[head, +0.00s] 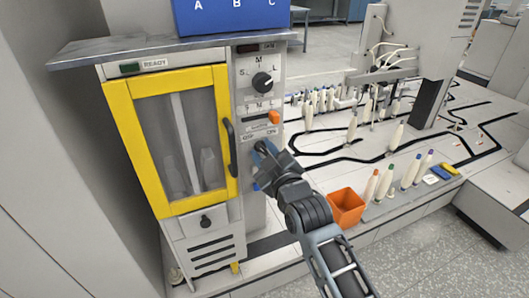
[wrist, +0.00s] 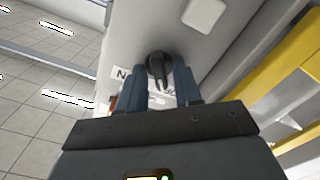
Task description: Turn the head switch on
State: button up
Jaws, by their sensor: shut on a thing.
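My gripper (head: 262,165) is at the grey control panel beside the yellow-framed door, low on its front face. In the wrist view my gripper (wrist: 160,82) has its two blue fingers on either side of a black rotary switch (wrist: 158,66), shut on it. A white label (wrist: 122,75) with a dark letter shows partly beside the switch; the fingers cover the rest. In the head view the switch is hidden behind my gripper. An off/on style label (head: 257,136) sits just above my gripper, its print too small to read surely.
Higher on the panel are an S-M-L dial (head: 262,82) and an orange part (head: 274,117). The door's dark handle (head: 231,148) is close on the left.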

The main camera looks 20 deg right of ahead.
jog(key=m, duration=0.7)
jog(key=shift+d+m+p, duration=0.1)
jog(key=shift+m+p, duration=0.2)
jog(key=shift+m, duration=0.1)
jog(key=m, duration=0.3)
jog(key=shift+p, duration=0.3)
jog(key=shift+d+f+m+p, duration=0.1)
jog(key=shift+m+p, duration=0.3)
jog(key=shift+m, duration=1.6)
jog(key=o, duration=0.7)
